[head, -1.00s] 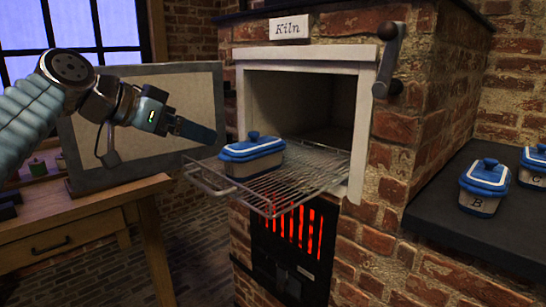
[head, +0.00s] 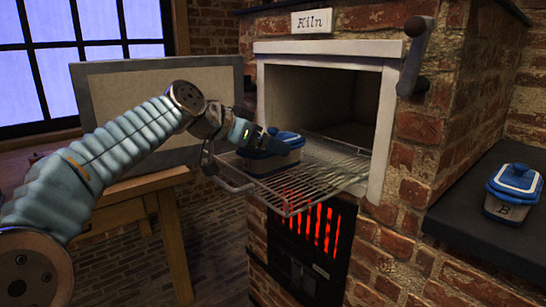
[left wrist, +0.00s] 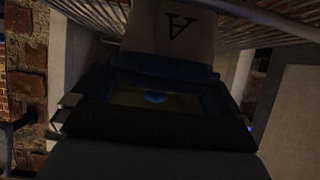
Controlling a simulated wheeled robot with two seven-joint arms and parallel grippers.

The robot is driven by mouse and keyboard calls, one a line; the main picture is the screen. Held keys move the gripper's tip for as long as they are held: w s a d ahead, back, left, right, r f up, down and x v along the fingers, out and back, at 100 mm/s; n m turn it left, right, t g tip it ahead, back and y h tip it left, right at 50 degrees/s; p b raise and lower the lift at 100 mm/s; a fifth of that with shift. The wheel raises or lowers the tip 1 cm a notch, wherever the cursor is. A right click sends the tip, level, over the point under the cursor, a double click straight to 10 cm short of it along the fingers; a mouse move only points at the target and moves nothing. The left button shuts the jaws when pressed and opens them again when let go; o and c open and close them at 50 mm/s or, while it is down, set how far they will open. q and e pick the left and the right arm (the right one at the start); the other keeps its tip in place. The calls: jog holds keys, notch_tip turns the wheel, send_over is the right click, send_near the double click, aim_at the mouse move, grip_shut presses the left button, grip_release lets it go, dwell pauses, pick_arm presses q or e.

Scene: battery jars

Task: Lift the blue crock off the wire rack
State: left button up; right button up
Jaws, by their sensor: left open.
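The blue crock (head: 283,156), cream with a blue lid, sits upright on the pulled-out wire rack (head: 325,170) in front of the kiln opening. In the left wrist view the crock (left wrist: 170,30) appears upside down and dark, with a letter A on its side. My left gripper (head: 261,139) is open at the left part of the crock's lid, near its knob, and hides part of it. In the left wrist view the dark jaws (left wrist: 150,105) frame a small blue spot, likely the knob. Whether the fingers touch it is unclear. My right gripper is not in view.
The kiln's brick wall and opening (head: 320,100) stand right behind the rack. A pale framed panel (head: 140,105) stands behind my left arm, above a wooden table (head: 125,205). Another blue-lidded crock marked B (head: 512,192) stands on the dark ledge (head: 480,235) at right.

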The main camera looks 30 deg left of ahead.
pick_arm(q)
jog(key=shift+w+d+f, duration=0.1)
jog(key=shift+w+f, duration=0.05)
jog(key=shift+w, duration=0.1)
jog(key=c, duration=1.1)
jog(key=shift+c, duration=0.5)
